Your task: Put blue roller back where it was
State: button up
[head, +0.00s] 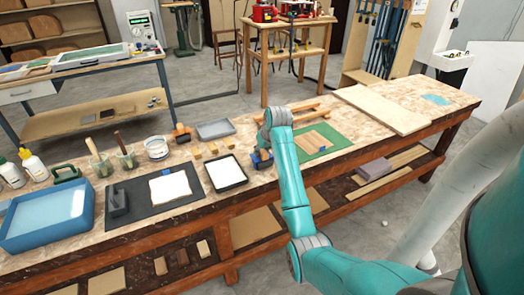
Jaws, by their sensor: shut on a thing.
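My gripper (264,148) is over the workbench, just right of the black tray (244,180) with a white filling. It is shut on a blue roller (261,160), which shows low beside the tray's right edge. The arm hides part of the gripper and roller. I cannot tell whether the roller touches the bench. The roller's former place is not marked in view.
Small wood blocks (211,148) and a grey tray (215,129) stand behind. Left are a black mat (133,218) with a white sheet, jars and a blue tub (30,238). A pale board (385,108) lies at right.

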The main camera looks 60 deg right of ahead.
jog(key=shift+f, duration=0.3)
jog(key=shift+f, duration=0.4)
grip_shut()
jog(key=o, duration=1)
grip_release()
jog(key=shift+s+f, duration=0.1)
jog(key=shift+f, duration=0.05)
jog(key=shift+r, duration=0.45)
jog(key=v, duration=1.2)
jog(key=shift+a+r, duration=0.1)
jog(key=shift+r, duration=0.2)
